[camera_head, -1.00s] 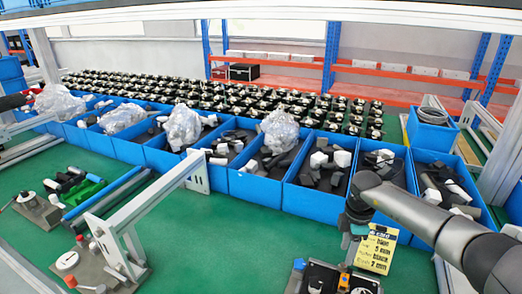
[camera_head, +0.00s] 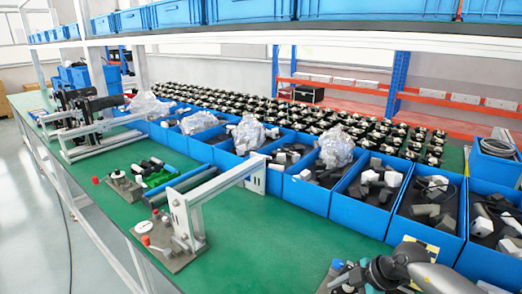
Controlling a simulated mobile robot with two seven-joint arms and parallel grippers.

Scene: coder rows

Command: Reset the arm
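My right arm (camera_head: 410,265) comes in at the bottom right corner, low over the front of the green table. The fingers of my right gripper cannot be made out against this fixture and the frame's lower edge. A bit of a yellow and blue card (camera_head: 420,247) shows behind the arm. My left arm and gripper are not in view.
A row of blue bins (camera_head: 308,196) with black and white parts and clear bags (camera_head: 336,147) runs across the table. A grey metal stand (camera_head: 190,225) stands in the middle front. Green table (camera_head: 275,240) is bare right of it. A blue-bin shelf (camera_head: 245,12) hangs above.

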